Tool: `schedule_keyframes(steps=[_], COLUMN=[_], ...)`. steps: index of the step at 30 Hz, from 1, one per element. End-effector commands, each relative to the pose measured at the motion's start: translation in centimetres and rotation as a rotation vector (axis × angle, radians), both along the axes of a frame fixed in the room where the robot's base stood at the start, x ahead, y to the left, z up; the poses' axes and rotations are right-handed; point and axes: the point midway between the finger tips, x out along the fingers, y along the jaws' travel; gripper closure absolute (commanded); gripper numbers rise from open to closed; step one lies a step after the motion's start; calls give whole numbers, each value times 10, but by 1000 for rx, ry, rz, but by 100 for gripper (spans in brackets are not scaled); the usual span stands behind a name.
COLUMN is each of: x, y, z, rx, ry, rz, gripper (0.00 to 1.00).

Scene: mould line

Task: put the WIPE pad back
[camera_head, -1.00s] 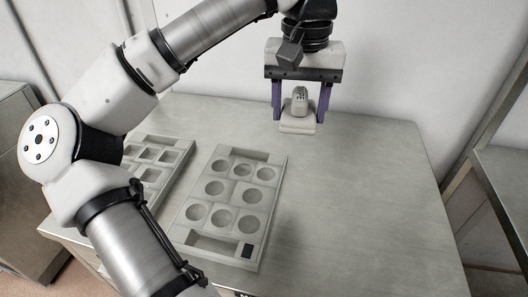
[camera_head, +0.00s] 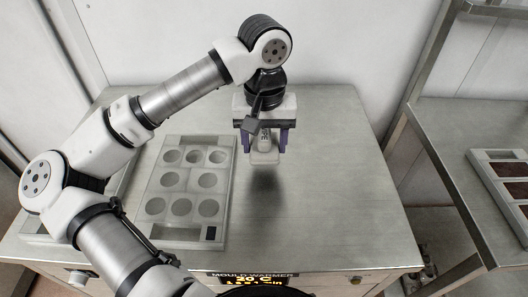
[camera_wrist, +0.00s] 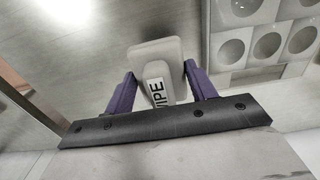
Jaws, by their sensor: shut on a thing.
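The WIPE pad (camera_head: 264,156) is a pale block with a raised grip labelled WIPE. My gripper (camera_head: 264,144) is shut on the pad's grip and holds it over the table, to the right of the mould tray. In the wrist view the pad (camera_wrist: 155,52) sits between the two purple fingers of my gripper (camera_wrist: 160,92), its label readable. A shadow below the pad suggests that it is held above the surface. The pad's underside is hidden.
A grey mould tray (camera_head: 225,200) with round cavities and a dark square at one corner lies on the steel table (camera_head: 330,190). The table's right side is clear. At right a second table (camera_head: 440,130) bears another tray (camera_head: 482,157) with dark brown cavities.

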Motion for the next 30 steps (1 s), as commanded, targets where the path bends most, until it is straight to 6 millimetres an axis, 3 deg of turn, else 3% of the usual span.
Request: schedule_keyframes(steps=[11, 24, 25, 30], x=[-1, 0, 0, 0], y=[0, 0, 0, 0], z=[-43, -50, -50, -48], rx=[-1, 1, 1, 0], ry=[1, -1, 0, 0], rz=[0, 0, 0, 0], gripper=[62, 62, 43, 22])
